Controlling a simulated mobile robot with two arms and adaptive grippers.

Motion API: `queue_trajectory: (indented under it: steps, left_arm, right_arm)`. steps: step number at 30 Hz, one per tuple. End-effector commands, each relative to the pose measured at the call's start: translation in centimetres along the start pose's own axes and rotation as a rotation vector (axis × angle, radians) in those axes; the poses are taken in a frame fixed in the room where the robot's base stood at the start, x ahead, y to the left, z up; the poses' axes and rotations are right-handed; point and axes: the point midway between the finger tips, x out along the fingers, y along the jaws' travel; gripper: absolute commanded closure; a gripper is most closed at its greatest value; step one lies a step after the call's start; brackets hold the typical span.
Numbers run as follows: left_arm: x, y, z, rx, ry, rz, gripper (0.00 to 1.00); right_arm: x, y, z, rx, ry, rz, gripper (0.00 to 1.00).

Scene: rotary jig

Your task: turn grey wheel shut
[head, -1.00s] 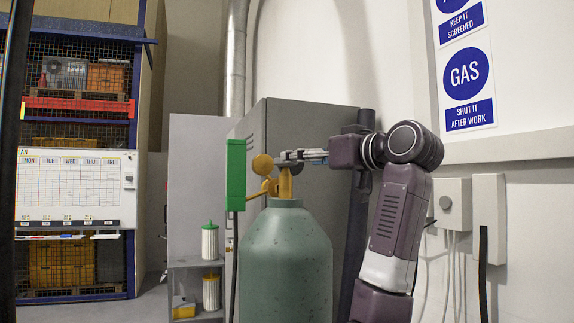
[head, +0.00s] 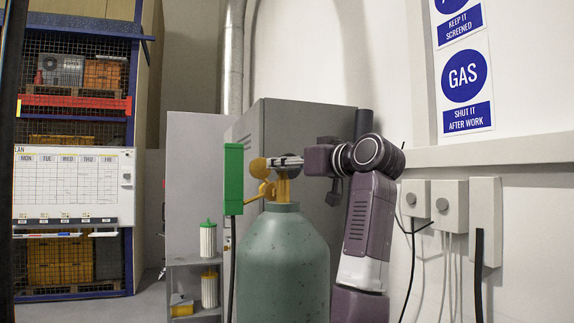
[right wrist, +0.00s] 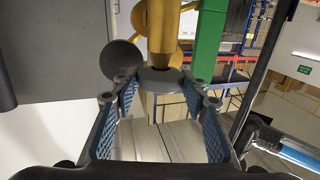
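A green gas cylinder (head: 283,262) stands upright in the middle of the head view, with a brass valve (head: 283,188) and round brass parts on top. My right gripper (head: 276,161) reaches in from the right at the valve; it also shows in the right wrist view (right wrist: 161,88). Its two blue-padded fingers are apart. A grey wheel (right wrist: 160,80) lies between or just beyond the fingertips, below the brass valve body (right wrist: 162,30). I cannot tell whether the fingers touch it. A darker disc (right wrist: 122,60) sits behind on the left. My left gripper is not in view.
A green box (head: 233,180) hangs close left of the valve. A grey cabinet (head: 305,125) stands behind the cylinder. A low shelf with white canisters (head: 208,240) is at the left. Wall boxes with cables (head: 450,205) are at the right.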

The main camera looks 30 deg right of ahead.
Motion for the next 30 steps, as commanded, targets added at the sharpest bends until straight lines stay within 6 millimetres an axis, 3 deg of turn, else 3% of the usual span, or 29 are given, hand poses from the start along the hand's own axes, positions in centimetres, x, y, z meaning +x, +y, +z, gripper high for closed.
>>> queue_trajectory:
  steps: [4,14,23,30]
  left_arm:
    - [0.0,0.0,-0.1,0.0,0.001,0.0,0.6]
    - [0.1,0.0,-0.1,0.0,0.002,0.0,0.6]
    - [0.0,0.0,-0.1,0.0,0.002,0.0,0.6]
    - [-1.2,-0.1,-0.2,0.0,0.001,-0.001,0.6]
  right_arm:
    - [0.0,0.0,0.0,0.0,0.0,0.0,0.84]
    - [0.0,-0.1,0.0,-0.001,0.0,0.055,0.84]
    - [0.1,-0.6,-0.1,-0.004,0.001,0.262,0.84]
    - [0.3,-1.0,-0.3,-0.003,0.0,0.486,0.84]
